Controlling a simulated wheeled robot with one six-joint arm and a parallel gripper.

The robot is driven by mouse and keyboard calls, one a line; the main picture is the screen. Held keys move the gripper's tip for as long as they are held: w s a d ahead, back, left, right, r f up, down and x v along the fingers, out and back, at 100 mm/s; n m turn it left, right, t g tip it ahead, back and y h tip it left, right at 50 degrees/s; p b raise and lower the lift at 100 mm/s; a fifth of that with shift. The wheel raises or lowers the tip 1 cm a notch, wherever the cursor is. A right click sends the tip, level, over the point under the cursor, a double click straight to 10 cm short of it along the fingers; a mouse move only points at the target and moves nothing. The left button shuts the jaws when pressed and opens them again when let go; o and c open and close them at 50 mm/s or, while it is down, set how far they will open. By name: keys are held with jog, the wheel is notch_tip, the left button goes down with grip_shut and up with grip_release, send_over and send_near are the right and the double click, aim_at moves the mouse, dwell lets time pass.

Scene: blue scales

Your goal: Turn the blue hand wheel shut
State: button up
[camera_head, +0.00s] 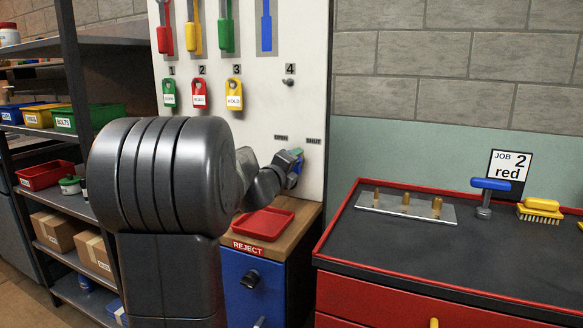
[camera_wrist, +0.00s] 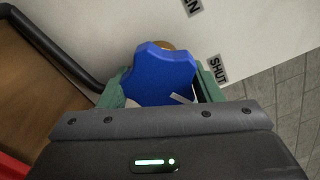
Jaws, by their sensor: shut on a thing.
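The blue hand wheel (camera_wrist: 162,78) is on the white panel (camera_head: 250,98), below the OPEN and SHUT labels. In the wrist view it fills the space between the two green fingers of my gripper (camera_wrist: 160,92), which is shut on it. The SHUT label (camera_wrist: 217,69) lies to the right of the wheel and the other label (camera_wrist: 191,6) is cut off at the top edge. In the head view my gripper (camera_head: 294,166) is at the panel's lower right, and only a little blue of the wheel shows. A white mark shows on the wheel's lower right part.
A red tray (camera_head: 263,224) sits on the wooden top of the blue REJECT cabinet below the wheel. A red-edged workbench (camera_head: 420,262) stands to the right with a blue-handled tool (camera_head: 490,186) and a yellow brush (camera_head: 540,205). Shelves with bins (camera_head: 90,117) stand at left.

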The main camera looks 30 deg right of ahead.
dwell(0.4)
jog(key=o, duration=1)
jog(key=p+v, duration=0.1)
jog(key=v, duration=1.2)
jog(key=shift+s+a, duration=0.25)
jog(key=shift+s, duration=0.05)
jog(key=b+x, duration=0.1)
jog(key=x, duration=1.3)
jog(key=shift+a, duration=0.1)
